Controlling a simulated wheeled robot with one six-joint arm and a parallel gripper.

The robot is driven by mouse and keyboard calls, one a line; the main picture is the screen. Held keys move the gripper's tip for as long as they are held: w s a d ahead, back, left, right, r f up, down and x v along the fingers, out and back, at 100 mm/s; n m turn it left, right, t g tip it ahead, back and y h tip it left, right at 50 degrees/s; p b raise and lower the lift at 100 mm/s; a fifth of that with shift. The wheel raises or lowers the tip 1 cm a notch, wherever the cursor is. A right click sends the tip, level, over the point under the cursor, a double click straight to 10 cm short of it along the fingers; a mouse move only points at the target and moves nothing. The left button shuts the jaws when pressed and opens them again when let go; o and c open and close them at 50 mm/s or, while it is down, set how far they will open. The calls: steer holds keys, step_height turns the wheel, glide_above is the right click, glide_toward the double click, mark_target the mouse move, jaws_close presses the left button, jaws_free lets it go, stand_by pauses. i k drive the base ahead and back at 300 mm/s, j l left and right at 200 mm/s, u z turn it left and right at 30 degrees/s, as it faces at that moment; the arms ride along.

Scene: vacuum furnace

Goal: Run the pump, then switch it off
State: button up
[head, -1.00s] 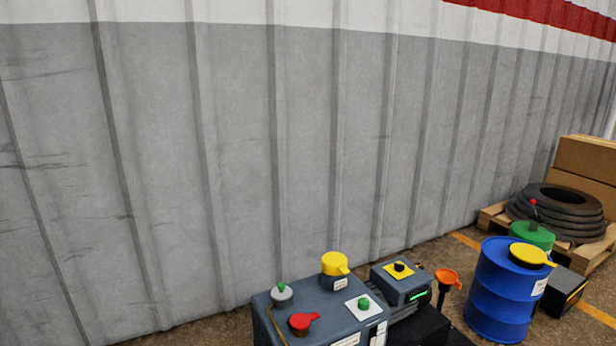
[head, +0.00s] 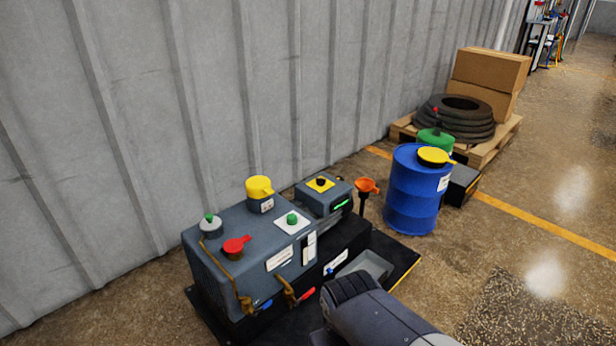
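The grey pump unit (head: 215,265) stands on a black base by the wall in the head view. On its top are a red lever handle (head: 237,244), a green button (head: 292,219) on a white plate, a green-tipped grey knob (head: 210,226) and a yellow capped handle (head: 260,187). A smaller grey box (head: 338,190) behind it has a black knob on a yellow plate (head: 320,183) and a lit green display (head: 342,204). Part of my arm shows at the bottom, in front of the base. My gripper is not in view.
A blue drum (head: 412,195) with a yellow lid stands right of the unit, an orange funnel-like piece (head: 367,187) between them. Behind are a pallet (head: 488,152) with tyres (head: 455,122) and cardboard boxes (head: 490,72). Open floor lies to the right.

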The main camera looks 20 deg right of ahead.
mark_target(321, 182)
steer(key=i+l, duration=0.15)
steer(key=l, duration=0.2)
steer(key=i+l+u, duration=0.15)
steer(key=l, duration=0.25)
steer(key=i+l, duration=0.15)
steer(key=l, duration=0.25)
steer(key=i+l+u, duration=0.15)
steer(key=l, duration=0.2)
steer(key=i+l, duration=0.1)
steer(key=l, duration=0.3)
steer(key=i+l+u, duration=0.1)
steer(key=l, duration=0.3)
steer(key=i+l+u, duration=0.1)
steer(key=l, duration=0.35)
